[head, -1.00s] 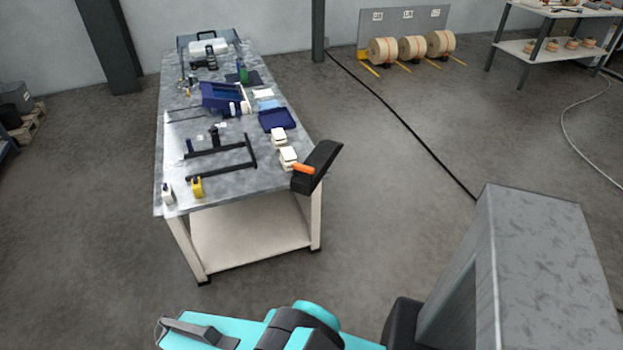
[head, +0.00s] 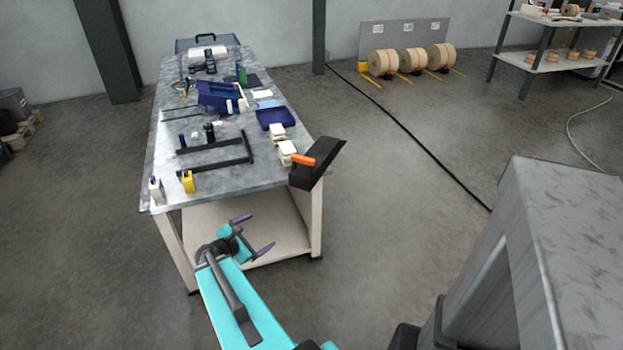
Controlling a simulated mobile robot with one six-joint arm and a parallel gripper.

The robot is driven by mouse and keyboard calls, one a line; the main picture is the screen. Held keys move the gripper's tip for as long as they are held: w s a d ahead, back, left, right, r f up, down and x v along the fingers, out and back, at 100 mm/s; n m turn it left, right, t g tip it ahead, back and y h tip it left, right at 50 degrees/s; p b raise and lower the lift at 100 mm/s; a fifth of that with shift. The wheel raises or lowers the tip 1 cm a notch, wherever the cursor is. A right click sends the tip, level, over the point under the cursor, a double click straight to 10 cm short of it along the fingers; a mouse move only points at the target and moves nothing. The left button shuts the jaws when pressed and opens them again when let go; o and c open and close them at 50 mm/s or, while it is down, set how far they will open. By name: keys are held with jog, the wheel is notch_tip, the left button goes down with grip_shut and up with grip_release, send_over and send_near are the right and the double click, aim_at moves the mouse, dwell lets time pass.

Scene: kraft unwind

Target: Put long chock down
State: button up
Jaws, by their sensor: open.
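A black wedge-shaped chock (head: 320,166) with an orange handle (head: 303,160) is at the right front corner of the workbench (head: 240,186). It is tilted, and much of it shows beyond the bench's right edge. I cannot tell how its underside rests, and I take it to be the long chock. My gripper (head: 253,233) is open and empty, its two purple-tipped fingers apart. In the picture it appears below the bench's front edge, in front of the lower shelf (head: 215,217), to the left of and below the chock, clear of it.
White blocks (head: 286,152) sit beside the chock. A black frame (head: 225,162), a yellow bottle (head: 188,181) and a white bottle (head: 155,188) occupy the front of the bench. A blue tray (head: 275,118) is farther back. The floor right of the bench is clear up to a black cable (head: 420,141).

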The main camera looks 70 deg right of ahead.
jog(key=s+d+r+n+h+b, duration=0.3)
jog(key=d+r+b, duration=0.15)
jog(key=d, duration=0.45)
jog(key=n+h+b, duration=0.2)
jog(key=n+h, duration=0.1)
send_near(304, 171)
jog(key=shift+w+d+f, duration=0.2)
jog(key=shift+d+f, duration=0.25)
jog(key=shift+f, duration=0.35)
jog(key=shift+s+d+r+n, duration=0.25)
jog(key=shift+d+r+n, duration=0.05)
jog(key=shift+r+n, duration=0.15)
jog(key=shift+d+f+b, duration=0.2)
jog(key=shift+d+b, duration=0.15)
jog(key=shift+b, duration=1.05)
jog(key=d+b, duration=0.2)
jog(key=b, duration=0.5)
jog(key=shift+s, duration=0.15)
jog(key=shift+d+r, duration=0.15)
jog(key=shift+d, duration=0.2)
jog(key=shift+s+d+b, duration=0.1)
jog(key=shift+d+b, duration=0.05)
jog(key=shift+d, duration=1.15)
jog(key=shift+s+d+b, duration=0.15)
jog(key=shift+d, duration=1.1)
